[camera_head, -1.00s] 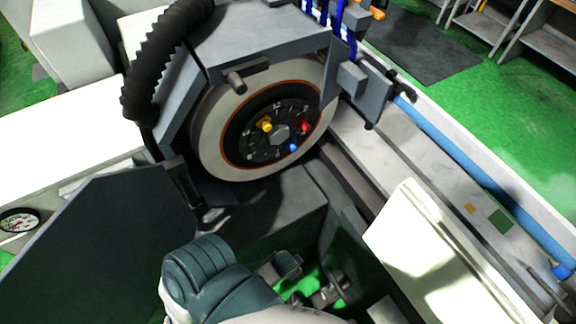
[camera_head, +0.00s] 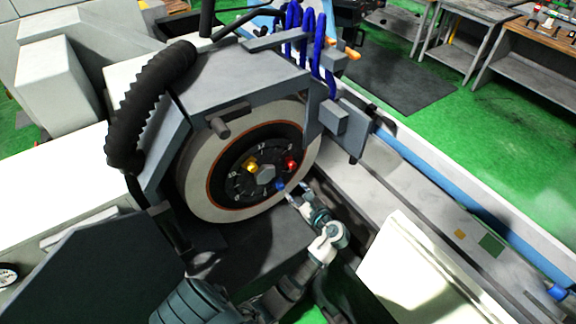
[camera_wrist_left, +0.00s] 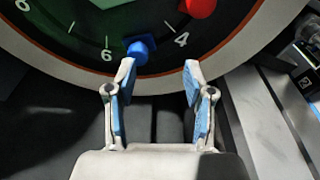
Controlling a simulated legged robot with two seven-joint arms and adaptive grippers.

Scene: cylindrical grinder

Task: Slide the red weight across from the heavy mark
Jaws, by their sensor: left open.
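The red weight (camera_head: 290,165) sits at the right of the numbered black dial on the grinding wheel (camera_head: 196,190). It also shows at the top edge of the left wrist view (camera_wrist_left: 199,7), above the number 4. A blue weight (camera_wrist_left: 139,48) sits between the 4 and 6 marks, and a yellow weight (camera_head: 251,167) is at the dial's left. I cannot pick out a heavy mark. My left gripper (camera_wrist_left: 159,68) is open and empty at the wheel's lower edge, below the red weight. Its left fingertip is close to the blue weight; whether they touch is unclear.
Grey wheel housing (camera_head: 245,65) surrounds the wheel's top and sides, with a black corrugated hose (camera_head: 140,105) at the left and blue hoses (camera_head: 318,50) above. A pale panel (camera_head: 410,270) stands at the lower right, near my left arm.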

